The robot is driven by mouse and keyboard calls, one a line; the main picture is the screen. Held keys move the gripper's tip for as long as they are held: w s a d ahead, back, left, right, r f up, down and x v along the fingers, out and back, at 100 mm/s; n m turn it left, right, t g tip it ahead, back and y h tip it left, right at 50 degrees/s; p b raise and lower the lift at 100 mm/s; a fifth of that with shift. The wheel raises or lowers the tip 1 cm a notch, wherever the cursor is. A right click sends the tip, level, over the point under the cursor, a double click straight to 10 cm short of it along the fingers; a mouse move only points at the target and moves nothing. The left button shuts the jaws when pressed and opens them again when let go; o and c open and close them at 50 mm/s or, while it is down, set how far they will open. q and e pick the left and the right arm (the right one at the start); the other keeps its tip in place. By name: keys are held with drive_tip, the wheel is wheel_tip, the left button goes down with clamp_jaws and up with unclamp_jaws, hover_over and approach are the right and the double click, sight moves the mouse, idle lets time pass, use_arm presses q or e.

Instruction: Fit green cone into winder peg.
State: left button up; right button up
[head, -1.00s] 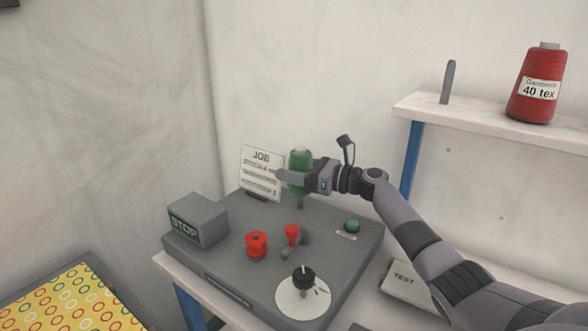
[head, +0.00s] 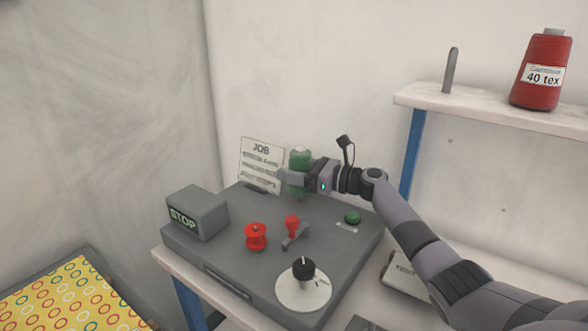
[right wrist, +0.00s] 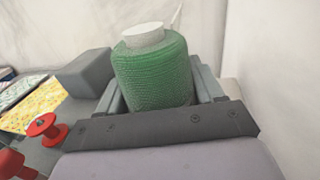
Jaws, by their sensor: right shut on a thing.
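The green cone (head: 300,160) is a green thread cone with a pale top, upright above the back of the grey winder machine (head: 225,265). My right gripper (head: 292,178) is shut around its sides, and the cone also fills the middle of the right wrist view (right wrist: 152,75) between the two fingers. The cone's lower end is close to the machine top. The winder peg under it is mostly hidden by the cone and fingers, so I cannot tell how far the cone is on it. My left gripper is not in view.
The machine carries a STOP box (head: 197,214), red spool (head: 256,237), red-knobbed lever (head: 292,223), green button (head: 352,217) and black-knobbed dial (head: 303,288). A shelf (head: 480,112) at right holds a red cone (head: 541,72) and grey peg (head: 451,70).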

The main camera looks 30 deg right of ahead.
drive_tip(key=shift+f+b, duration=1.05)
drive_tip(key=shift+f, duration=0.45)
drive_tip(key=o, duration=1.2)
drive_tip(key=shift+o, duration=0.2)
drive_tip(key=shift+r, duration=0.1)
wheel_tip(320, 180, up, 20)
drive_tip(key=p, duration=0.2)
